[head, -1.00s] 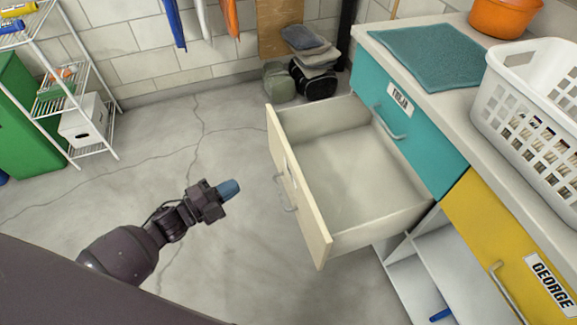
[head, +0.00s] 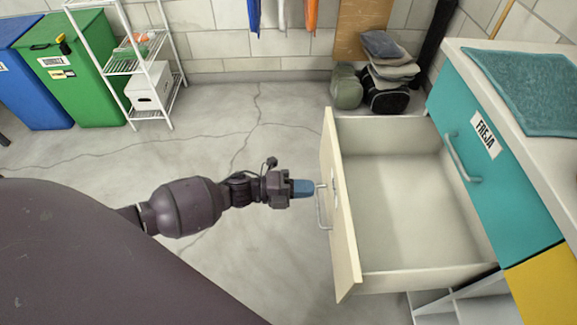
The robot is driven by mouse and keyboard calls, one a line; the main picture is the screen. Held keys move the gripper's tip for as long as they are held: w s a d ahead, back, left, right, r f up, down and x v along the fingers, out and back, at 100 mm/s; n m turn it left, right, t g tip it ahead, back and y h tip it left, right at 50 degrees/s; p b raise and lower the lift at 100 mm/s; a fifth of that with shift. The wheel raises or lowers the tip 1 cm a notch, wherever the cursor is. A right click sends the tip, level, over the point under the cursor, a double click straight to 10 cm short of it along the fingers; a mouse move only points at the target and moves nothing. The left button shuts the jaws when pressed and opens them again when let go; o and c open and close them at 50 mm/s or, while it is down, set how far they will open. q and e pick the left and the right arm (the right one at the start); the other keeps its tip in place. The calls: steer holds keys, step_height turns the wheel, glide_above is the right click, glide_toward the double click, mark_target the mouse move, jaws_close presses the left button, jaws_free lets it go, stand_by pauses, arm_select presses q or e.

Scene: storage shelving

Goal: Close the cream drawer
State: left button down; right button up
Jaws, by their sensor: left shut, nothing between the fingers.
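The cream drawer (head: 343,225) stands pulled well out of the counter, below and beside the teal drawer front (head: 480,150) labelled FREJA. Its inside looks empty. Its front panel faces left and carries a pale metal handle (head: 322,206). My left gripper (head: 306,188) is shut and empty, with its blue fingertips pointing right at the drawer front near the upper end of the handle. I cannot tell whether the fingertips touch the handle or panel. My right gripper is not in view.
A teal towel (head: 530,88) lies on the counter top. A yellow front (head: 545,285) is at lower right. Bags and folded cloths (head: 385,75) sit by the back wall. A white rack (head: 150,80) and green bin (head: 75,70) stand at left. The floor between is clear.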

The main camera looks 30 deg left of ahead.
mark_target(338, 187)
arm_select(q)
steer(key=x, duration=0.5)
steer(key=shift+w+d, duration=0.2)
steer(key=shift+d, duration=0.05)
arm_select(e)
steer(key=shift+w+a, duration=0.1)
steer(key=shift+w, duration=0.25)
arm_select(q)
steer(key=shift+d, duration=0.1)
